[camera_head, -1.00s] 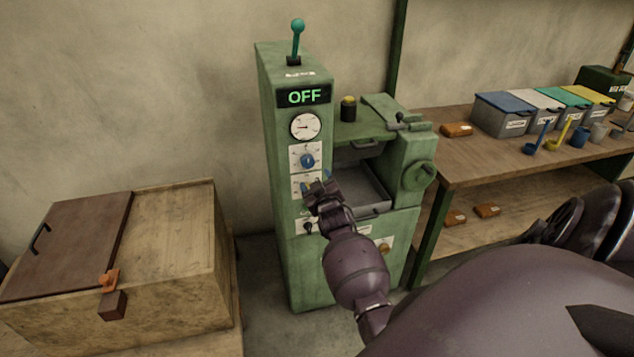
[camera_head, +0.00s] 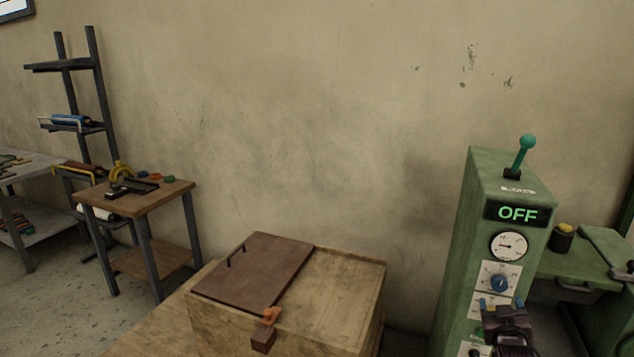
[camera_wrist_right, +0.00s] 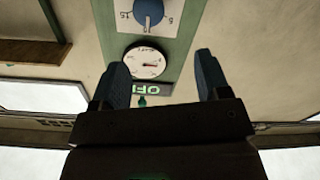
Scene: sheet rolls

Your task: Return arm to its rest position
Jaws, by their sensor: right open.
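My right gripper (camera_head: 502,303) is at the lower right of the head view, in front of the green machine (camera_head: 478,210). In the right wrist view its two blue-tipped fingers (camera_wrist_right: 160,80) stand wide apart with nothing between them. Beyond the fingers are the machine's blue dial (camera_wrist_right: 149,12), its round gauge (camera_wrist_right: 145,63) and its display (camera_wrist_right: 150,88). The head view also shows the blue dial (camera_head: 499,284), the gauge (camera_head: 509,247) and the display reading OFF (camera_head: 517,213). The gripper covers part of the lower panel. My left gripper is not in view.
A wooden crate (camera_head: 345,290) with a brown lid (camera_head: 255,270) stands left of the machine. A small wooden table (camera_head: 170,195) and a dark rack (camera_head: 100,90) stand at the far left. A teal-knobbed lever (camera_head: 522,155) rises from the machine's top. Floor shows at the left.

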